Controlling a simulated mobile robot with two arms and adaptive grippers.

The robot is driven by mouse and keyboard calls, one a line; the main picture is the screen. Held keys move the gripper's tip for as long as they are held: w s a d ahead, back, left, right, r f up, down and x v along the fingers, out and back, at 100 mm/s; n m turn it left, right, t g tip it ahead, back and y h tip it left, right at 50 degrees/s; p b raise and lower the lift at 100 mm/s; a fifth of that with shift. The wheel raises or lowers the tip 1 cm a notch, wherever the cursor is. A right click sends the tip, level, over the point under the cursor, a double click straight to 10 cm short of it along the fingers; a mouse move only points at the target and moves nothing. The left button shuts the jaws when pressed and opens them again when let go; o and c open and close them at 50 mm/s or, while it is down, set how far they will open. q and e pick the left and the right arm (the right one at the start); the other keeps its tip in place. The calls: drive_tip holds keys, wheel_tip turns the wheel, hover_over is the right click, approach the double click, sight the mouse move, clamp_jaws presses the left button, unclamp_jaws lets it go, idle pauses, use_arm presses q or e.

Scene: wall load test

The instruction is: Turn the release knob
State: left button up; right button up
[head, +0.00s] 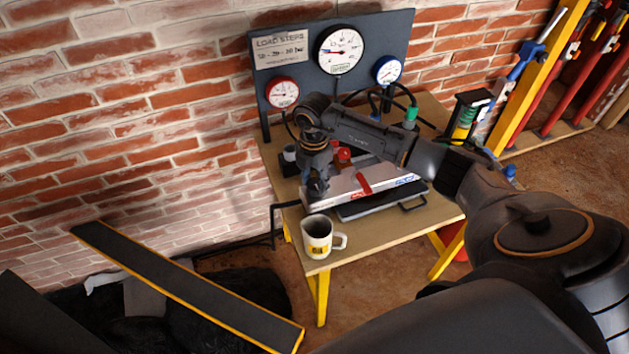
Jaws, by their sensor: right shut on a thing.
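My right arm reaches in from the right, over the wooden table. Its gripper (318,187) points down at the left end of a silver and grey pump (385,184) with red and blue markings. The fingers are shut on a small part at that end, which looks to be the release knob; the fingers hide it. A red part (342,156) shows just behind the gripper, and a red lever (363,184) lies on the pump's front. My left gripper is not in view.
A white mug (317,237) stands close in front of the gripper on the table (375,237). A gauge board (296,77) rises behind, with several dials. A black, yellow-edged plank (185,280) lies lower left. Hoses and a green-topped fitting (410,115) stand at the back right.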

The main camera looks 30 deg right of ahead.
sight(315, 184)
drive_tip(key=n+b, duration=0.2)
drive_tip(key=n, duration=0.2)
drive_tip(key=shift+f, duration=0.15)
drive_tip(key=n+b, duration=0.3)
drive_tip(key=n, duration=0.1)
drive_tip(key=shift+n, duration=0.4)
drive_tip(key=n+b, duration=0.2)
drive_tip(key=n, duration=0.2)
drive_tip(key=shift+d+b, duration=0.1)
drive_tip(key=shift+b, duration=0.3)
drive_tip(key=shift+n+b, duration=1.05)
drive_tip(key=shift+n, duration=1.15)
drive_tip(key=o, duration=1.1)
drive_tip(key=shift+o, duration=0.2)
wheel_tip(315, 184, up, 12)
drive_tip(key=shift+r, duration=0.2)
